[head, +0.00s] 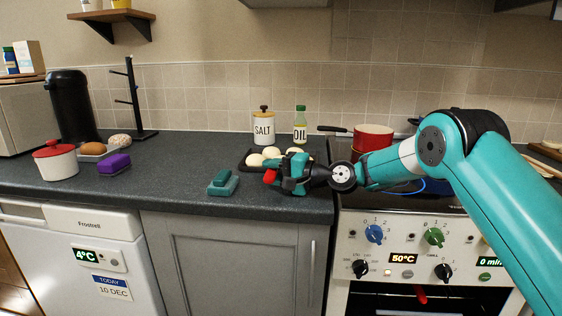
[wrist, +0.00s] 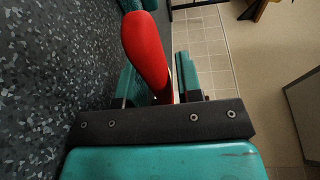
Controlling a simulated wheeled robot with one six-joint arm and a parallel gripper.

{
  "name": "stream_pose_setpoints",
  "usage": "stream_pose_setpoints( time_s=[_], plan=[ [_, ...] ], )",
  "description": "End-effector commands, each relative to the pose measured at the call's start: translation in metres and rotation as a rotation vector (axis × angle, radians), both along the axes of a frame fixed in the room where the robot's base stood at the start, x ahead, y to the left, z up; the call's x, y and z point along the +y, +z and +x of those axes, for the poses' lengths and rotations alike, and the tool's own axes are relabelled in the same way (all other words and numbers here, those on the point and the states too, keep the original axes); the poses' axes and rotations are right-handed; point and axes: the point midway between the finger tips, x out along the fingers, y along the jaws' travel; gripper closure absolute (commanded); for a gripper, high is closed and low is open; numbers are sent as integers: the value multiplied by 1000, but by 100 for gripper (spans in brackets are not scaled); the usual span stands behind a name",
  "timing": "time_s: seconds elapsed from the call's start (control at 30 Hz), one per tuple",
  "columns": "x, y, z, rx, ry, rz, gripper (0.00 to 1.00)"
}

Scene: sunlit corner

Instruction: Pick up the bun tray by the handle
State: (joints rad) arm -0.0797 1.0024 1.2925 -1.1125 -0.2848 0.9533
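The bun tray (head: 247,166) is a dark, low tray on the counter near the hob, with several pale buns on it. My gripper (head: 283,180) is at the tray's front right and hides part of it. A red handle (head: 270,176) sticks out past the fingers towards the counter's front edge. The tray and buns are out of the wrist view. I cannot tell whether the tray is off the counter.
A teal block-like item (head: 222,183) lies left of my gripper. The salt jar (head: 263,127) and oil bottle (head: 300,126) stand behind the tray. A red pan (head: 373,137) sits on the hob to the right. A purple sponge (head: 114,164) and red-lidded pot (head: 56,161) stand farther left.

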Motion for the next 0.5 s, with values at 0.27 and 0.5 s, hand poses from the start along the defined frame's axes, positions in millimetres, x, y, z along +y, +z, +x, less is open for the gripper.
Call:
stream_pose_setpoints(
  time_s=[0.27, 0.5],
  plan=[
    [0, 2, 0, -6, 0, 1, 100],
    [0, 3, 0, -6, 0, 1, 100]
  ],
)
